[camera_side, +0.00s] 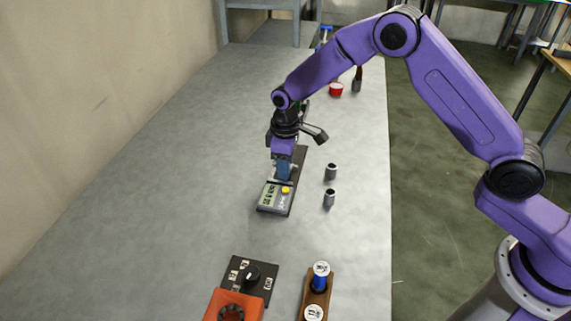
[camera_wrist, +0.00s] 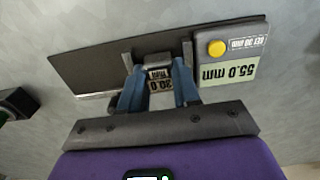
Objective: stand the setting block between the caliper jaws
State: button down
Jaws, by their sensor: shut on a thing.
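The caliper (camera_side: 275,199) lies on the grey table, with a dark beam and a display end with a yellow button. In the wrist view its display (camera_wrist: 226,73) reads 55.0 mm upside down, and its two dark upright jaws (camera_wrist: 187,53) flank my fingers. My gripper (camera_side: 284,176) is over the caliper, its blue fingers shut on the setting block (camera_wrist: 158,70), a small grey block with a label that looks like 30.0 mm. The block appears between the caliper jaws; whether it touches the beam I cannot tell. In the side view my gripper hides the block.
A dark box with a knob (camera_side: 250,277), an orange box (camera_side: 233,306) and a wooden rack (camera_side: 318,291) are at the front. The table's left side is clear.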

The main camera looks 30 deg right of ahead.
jog(key=shift+f, duration=0.55)
dwell(0.5)
jog(key=c, duration=0.7)
grip_release()
jog(key=shift+c, duration=1)
jog(key=shift+o, duration=0.2)
jog(key=shift+s+a, duration=0.1)
